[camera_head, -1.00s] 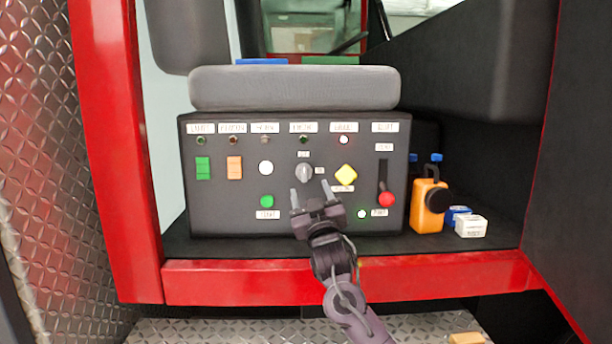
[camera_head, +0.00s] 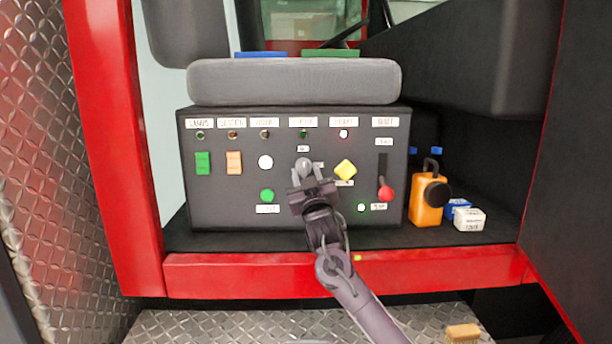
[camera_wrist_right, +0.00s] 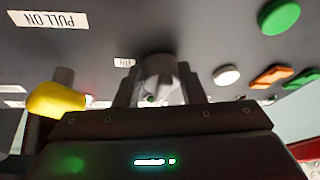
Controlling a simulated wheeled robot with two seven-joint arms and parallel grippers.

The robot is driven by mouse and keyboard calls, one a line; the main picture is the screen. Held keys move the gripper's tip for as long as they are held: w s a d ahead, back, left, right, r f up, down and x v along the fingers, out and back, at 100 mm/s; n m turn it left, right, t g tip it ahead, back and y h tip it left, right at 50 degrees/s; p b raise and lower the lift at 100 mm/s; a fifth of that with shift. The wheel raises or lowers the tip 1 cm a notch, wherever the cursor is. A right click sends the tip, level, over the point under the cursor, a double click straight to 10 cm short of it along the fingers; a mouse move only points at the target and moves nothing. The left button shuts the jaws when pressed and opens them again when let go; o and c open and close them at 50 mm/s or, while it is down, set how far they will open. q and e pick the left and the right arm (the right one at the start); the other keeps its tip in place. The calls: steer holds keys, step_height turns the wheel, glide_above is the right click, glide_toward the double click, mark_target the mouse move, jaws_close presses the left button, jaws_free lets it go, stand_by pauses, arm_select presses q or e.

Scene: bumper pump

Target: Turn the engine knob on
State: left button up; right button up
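The grey engine knob (camera_head: 303,164) is on the front of the black control panel (camera_head: 222,217), below a dark green indicator (camera_head: 303,134). My right gripper (camera_head: 307,178) is in front of the knob, its two fingers pointing at the panel. In the right wrist view the knob (camera_wrist_right: 160,76) sits between the two spread fingers (camera_wrist_right: 160,95), with narrow gaps beside it, so the gripper looks open around it. The knob's lower part is partly hidden by the gripper. My left gripper is not in view.
A yellow knob (camera_head: 345,169) is close to the right. A green button (camera_head: 267,195) and white button (camera_head: 265,162) are to the left. A red-ended lever (camera_head: 386,193) is farther right. An orange container (camera_head: 425,199) stands beside the panel.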

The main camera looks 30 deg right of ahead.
steer(key=shift+c, duration=1.2)
